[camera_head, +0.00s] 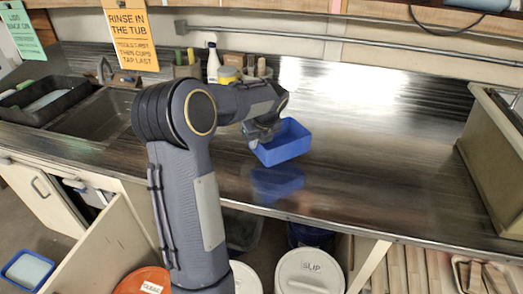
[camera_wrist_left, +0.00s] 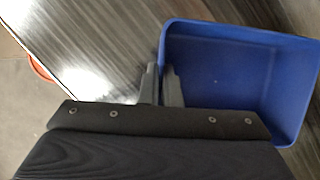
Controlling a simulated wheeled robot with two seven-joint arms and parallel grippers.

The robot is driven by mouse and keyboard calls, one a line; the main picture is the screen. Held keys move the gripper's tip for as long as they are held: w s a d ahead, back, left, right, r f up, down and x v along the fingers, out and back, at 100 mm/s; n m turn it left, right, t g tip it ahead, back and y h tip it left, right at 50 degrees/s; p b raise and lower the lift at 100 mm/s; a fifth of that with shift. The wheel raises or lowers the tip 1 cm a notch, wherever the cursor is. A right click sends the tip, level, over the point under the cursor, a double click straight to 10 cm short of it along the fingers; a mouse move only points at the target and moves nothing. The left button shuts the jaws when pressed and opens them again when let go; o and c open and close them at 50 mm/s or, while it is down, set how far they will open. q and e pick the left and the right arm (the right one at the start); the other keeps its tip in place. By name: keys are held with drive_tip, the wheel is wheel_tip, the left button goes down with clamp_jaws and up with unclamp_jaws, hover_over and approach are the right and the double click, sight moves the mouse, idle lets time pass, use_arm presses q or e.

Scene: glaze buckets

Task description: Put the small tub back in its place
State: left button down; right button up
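The small blue tub (camera_head: 287,147) is over the middle of the metal counter, slightly tilted. A blue reflection shows below it with a gap, so it appears to be held above the surface. My left gripper (camera_head: 256,139) is at the tub's left side. In the left wrist view, the two fingers of my left gripper (camera_wrist_left: 162,86) stand close together on either side of the wall of the tub (camera_wrist_left: 225,75), which looks empty. My right gripper is not in view.
The metal counter (camera_head: 385,165) is clear to the right, up to a beige bin (camera_head: 490,165). At the back stand a white bottle (camera_head: 213,62) and several small containers. A sink (camera_head: 95,115) is at left. Lidded buckets, one marked SLIP (camera_head: 309,275), stand below the front edge.

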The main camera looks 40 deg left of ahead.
use_arm(q)
drive_tip(key=shift+w+d+f, duration=0.2)
drive_tip(key=shift+w+f, duration=0.5)
drive_tip(key=shift+f, duration=0.1)
drive_tip(key=shift+w+f, duration=0.15)
drive_tip(key=shift+f, duration=1.6)
drive_tip(key=shift+f, duration=0.1)
drive_tip(key=c, duration=1.6)
unclamp_jaws()
drive_tip(key=shift+c, duration=0.2)
